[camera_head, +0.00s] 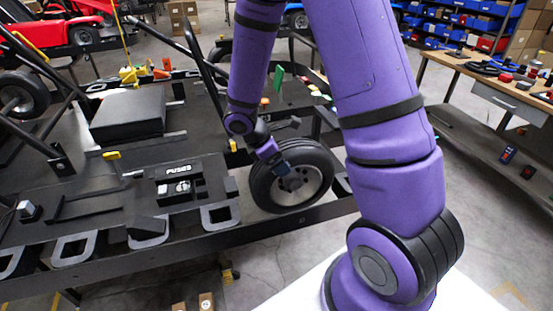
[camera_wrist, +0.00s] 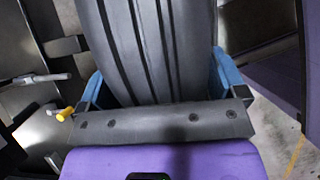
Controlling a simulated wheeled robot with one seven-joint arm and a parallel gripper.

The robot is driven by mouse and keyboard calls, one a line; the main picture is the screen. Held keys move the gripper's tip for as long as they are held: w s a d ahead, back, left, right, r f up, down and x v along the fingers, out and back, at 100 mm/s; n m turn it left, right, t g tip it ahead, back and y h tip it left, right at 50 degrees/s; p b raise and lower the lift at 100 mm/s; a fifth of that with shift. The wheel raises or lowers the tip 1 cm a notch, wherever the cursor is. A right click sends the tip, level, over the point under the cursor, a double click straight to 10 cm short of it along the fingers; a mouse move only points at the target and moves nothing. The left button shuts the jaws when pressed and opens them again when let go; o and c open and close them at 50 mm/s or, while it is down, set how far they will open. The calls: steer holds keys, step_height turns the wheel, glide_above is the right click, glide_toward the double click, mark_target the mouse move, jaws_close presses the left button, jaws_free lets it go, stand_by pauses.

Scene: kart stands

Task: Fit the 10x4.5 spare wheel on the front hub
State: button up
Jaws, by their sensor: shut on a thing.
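A wheel (camera_head: 261,189) with a black tyre and a grey rim stands upright at the near edge of the kart stand in the head view. My gripper (camera_head: 282,167) is at the top of this wheel. In the wrist view the tyre (camera_wrist: 158,45) fills the middle, between the two blue fingers of my gripper (camera_wrist: 158,88), which is shut on it. The rim's centre shows dark holes in the head view. I cannot tell a size marking on the wheel. The front hub cannot be made out; the wheel or my arm may hide it.
The dark stand (camera_head: 215,238) carries a box labelled FUSES (camera_head: 180,188), a black slab (camera_head: 128,114) and several grey brackets along its near edge. Black frame bars rise at the left. A workbench (camera_head: 480,80) with small parts stands at the right. Bare floor lies between.

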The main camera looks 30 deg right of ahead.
steer(key=shift+w+d, duration=0.25)
steer(key=shift+w, duration=0.6)
steer(key=shift+w+d, duration=0.25)
steer(key=shift+w, duration=0.6)
steer(key=shift+w+d, duration=0.25)
steer(key=shift+w, duration=0.6)
stand_by(1.6)
steer(key=o, duration=1.7)
steer(key=shift+o, duration=0.2)
steer(key=shift+a, duration=0.1)
